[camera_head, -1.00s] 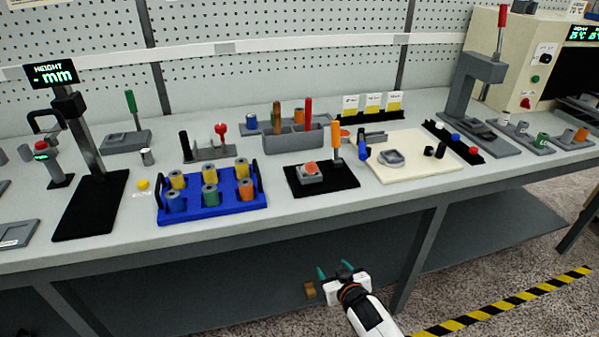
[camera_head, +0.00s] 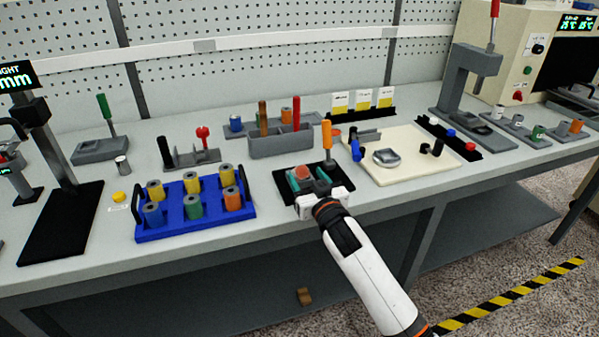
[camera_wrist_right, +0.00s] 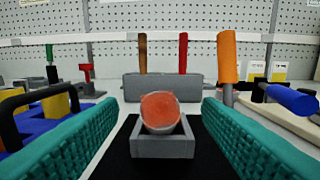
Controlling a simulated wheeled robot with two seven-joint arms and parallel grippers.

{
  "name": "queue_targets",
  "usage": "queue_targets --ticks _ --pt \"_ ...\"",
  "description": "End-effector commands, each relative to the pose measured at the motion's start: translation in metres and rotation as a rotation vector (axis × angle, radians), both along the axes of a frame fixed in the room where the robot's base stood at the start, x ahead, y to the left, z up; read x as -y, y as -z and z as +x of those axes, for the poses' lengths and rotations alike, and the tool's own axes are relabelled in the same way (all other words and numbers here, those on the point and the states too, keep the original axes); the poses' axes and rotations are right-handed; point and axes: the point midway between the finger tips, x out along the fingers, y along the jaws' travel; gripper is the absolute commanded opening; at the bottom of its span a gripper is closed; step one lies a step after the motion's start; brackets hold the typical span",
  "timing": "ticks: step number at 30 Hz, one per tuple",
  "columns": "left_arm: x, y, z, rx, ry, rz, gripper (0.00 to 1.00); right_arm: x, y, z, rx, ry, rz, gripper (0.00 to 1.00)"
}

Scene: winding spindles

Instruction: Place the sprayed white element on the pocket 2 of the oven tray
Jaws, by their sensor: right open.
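A round element with a reddish-orange face and a pale rim (camera_head: 302,173) sits in a small grey square holder on a black mat (camera_head: 343,187). In the right wrist view this element (camera_wrist_right: 161,112) rests tilted in the holder (camera_wrist_right: 163,146), its face towards me. My right gripper (camera_head: 308,182) is open at the mat's front, its teal fingers on either side of the holder and apart from it. A grey pocketed tray (camera_head: 522,133) at the far right holds small elements, one white and one green. I cannot tell its pocket numbers. My left gripper is out of view.
A blue rack (camera_head: 180,230) of coloured spools is to the left, a cream board (camera_head: 400,170) to the right. A grey press (camera_head: 468,90) and a beige oven (camera_head: 525,50) stand further right.

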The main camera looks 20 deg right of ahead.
Motion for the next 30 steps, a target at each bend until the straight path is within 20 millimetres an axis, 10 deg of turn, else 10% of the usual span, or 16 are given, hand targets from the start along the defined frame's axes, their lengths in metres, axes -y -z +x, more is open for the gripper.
queue_targets --ticks 24,30 --pt "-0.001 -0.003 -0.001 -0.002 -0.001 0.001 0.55 -0.004 0.005 0.061 0.0 -0.001 -0.001 0.59" --pt "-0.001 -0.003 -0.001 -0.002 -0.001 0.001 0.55 -0.004 0.005 0.061 0.0 0.0 -0.001 0.27"
